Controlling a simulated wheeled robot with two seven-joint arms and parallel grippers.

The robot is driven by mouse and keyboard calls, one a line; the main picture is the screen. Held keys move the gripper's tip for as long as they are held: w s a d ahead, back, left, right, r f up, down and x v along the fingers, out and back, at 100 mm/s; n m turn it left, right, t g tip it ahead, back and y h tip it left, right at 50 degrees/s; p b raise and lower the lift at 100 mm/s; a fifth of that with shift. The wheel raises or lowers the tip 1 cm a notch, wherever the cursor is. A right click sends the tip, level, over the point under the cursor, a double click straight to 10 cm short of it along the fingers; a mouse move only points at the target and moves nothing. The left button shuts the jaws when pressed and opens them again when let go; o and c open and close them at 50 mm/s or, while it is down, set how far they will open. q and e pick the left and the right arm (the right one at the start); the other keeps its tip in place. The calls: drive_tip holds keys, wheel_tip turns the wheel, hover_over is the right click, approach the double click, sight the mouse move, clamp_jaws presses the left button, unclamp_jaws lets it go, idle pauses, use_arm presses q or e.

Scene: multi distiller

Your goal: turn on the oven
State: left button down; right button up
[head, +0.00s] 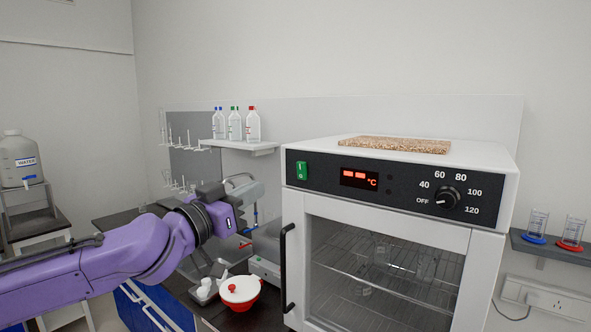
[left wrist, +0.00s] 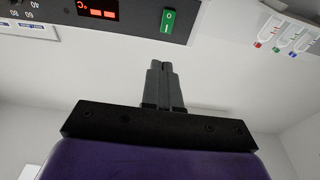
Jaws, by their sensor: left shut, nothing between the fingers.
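The white oven (head: 400,230) stands at the right in the head view. Its dark front panel carries a green rocker switch (head: 302,171), a display (head: 360,178) with red lit marks and °C, and a black dial (head: 447,198) with a scale from OFF to 120. The glass door is closed. The left wrist view shows the panel upside down, with the green switch (left wrist: 168,20) beyond my left gripper (left wrist: 162,66). That gripper is shut and empty, apart from the switch. In the head view my purple left arm reaches to the left of the oven. My right gripper is out of view.
A red-and-white bowl (head: 240,290) stands on the dark bench left of the oven's black door handle (head: 286,268). Several bottles stand on a wall shelf (head: 240,145) behind. A speckled board (head: 395,145) lies on the oven. A right shelf (head: 560,249) holds two beakers.

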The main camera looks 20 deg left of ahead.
use_arm(q)
approach(303, 163)
drive_tip(key=x, duration=0.5)
drive_tip(key=shift+w+d+r, duration=0.1)
drive_tip(key=shift+w+d, duration=0.05)
drive_tip(key=shift+w, duration=0.05)
drive_tip(key=shift+w+d, duration=0.35)
drive_tip(key=shift+w, duration=0.2)
drive_tip(key=shift+a, duration=0.1)
